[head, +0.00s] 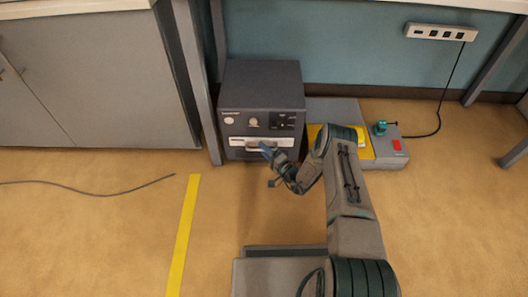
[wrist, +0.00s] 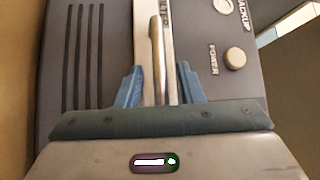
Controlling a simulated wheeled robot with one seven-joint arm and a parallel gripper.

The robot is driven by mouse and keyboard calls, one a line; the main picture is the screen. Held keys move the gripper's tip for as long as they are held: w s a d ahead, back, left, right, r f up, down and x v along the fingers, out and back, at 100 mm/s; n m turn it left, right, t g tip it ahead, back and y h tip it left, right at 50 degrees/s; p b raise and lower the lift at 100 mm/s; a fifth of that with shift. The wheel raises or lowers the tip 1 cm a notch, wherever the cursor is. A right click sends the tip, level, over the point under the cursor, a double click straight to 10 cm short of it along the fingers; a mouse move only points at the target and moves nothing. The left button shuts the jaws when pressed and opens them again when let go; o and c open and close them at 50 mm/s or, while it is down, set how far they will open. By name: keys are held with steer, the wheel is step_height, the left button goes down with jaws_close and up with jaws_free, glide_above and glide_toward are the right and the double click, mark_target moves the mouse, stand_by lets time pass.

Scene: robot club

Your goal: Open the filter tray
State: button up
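The filter tray (head: 235,142) is a pale strip across the front of a dark grey cabinet unit (head: 262,84) on the floor. Its front looks flush with the unit. Its bar handle (wrist: 156,50) runs upright in the wrist view, beside partly hidden lettering. My gripper (head: 268,150) is at the unit's front, by the handle. In the wrist view my gripper (wrist: 160,88) has its blue fingers apart, one on each side of the handle. Gaps show between the fingers and the handle. Whether the handle lies fully between the fingertips in depth is unclear.
Knobs, including a POWER knob (wrist: 235,58), sit above the tray. Vent slots (wrist: 85,60) lie below it. A grey base with a red button (head: 397,145) stands right of the unit. A table leg (head: 197,80) stands close left.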

jaws_close()
steer(key=shift+s, duration=0.1)
